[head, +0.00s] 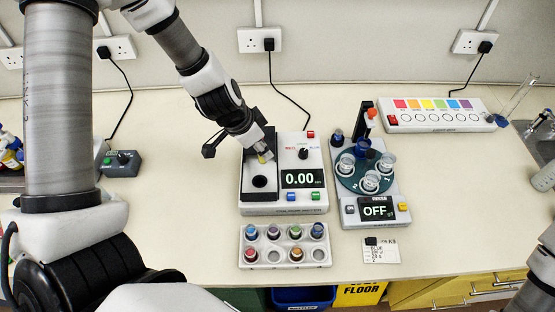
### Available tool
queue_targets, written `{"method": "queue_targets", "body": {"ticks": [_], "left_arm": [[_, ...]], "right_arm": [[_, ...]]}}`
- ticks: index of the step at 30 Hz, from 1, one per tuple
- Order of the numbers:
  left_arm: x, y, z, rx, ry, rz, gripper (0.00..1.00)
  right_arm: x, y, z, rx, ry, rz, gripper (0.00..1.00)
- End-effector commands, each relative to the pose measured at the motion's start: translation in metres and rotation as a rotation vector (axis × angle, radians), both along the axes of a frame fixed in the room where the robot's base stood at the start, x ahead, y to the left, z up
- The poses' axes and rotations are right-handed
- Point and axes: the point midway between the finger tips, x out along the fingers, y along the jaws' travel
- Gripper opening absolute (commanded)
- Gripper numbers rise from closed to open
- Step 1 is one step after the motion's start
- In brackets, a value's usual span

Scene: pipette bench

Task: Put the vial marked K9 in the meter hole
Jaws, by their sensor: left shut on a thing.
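The meter (285,209) stands at the middle of the bench, its display reading 0.00. Its dark round hole (259,181) is open and empty. My left gripper (264,157) is over the back of the meter's dark well, behind the hole. It is shut on a small vial (266,157), of which only a pale yellowish bit shows; its mark cannot be read. A white rack (284,264) in front of the meter holds several vials with coloured caps and has two empty places; their marks are too small to read. My right gripper is not in view.
A rinse carousel (377,215) with glass cups and an OFF display stands right of the meter. A written card (382,254) lies in front of it. A colour strip device (430,117) is at the back right. A small grey box (122,164) is left, with clear bench between.

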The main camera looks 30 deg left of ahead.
Motion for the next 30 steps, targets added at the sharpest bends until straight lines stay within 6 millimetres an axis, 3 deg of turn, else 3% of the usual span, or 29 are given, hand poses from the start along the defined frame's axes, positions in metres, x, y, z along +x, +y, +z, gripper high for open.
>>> {"method": "queue_targets", "body": {"ticks": [6, 15, 22, 23, 24, 25, 30], "left_arm": [[-0.006, -0.001, -0.052, 0.000, -0.003, -0.006, 0.00], [-0.003, 0.000, -0.099, 0.001, 0.002, -0.004, 0.00], [-0.002, 0.000, -0.099, 0.001, 0.001, -0.003, 0.00], [-0.002, 0.000, -0.099, 0.001, 0.001, -0.003, 0.27], [-0.002, 0.000, -0.099, 0.001, 0.001, -0.003, 0.41], [-0.002, 0.000, -0.099, 0.001, 0.001, -0.003, 0.49], [-0.002, 0.000, -0.099, 0.001, 0.001, -0.003, 0.49]], "right_arm": [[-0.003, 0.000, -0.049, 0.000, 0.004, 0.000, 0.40], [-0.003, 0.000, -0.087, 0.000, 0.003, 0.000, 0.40], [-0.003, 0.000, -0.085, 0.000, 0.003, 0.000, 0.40], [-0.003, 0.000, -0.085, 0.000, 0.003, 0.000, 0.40], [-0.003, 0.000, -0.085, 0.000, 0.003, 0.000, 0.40], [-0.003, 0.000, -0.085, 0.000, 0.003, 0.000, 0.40], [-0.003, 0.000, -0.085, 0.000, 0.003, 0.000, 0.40]]}}
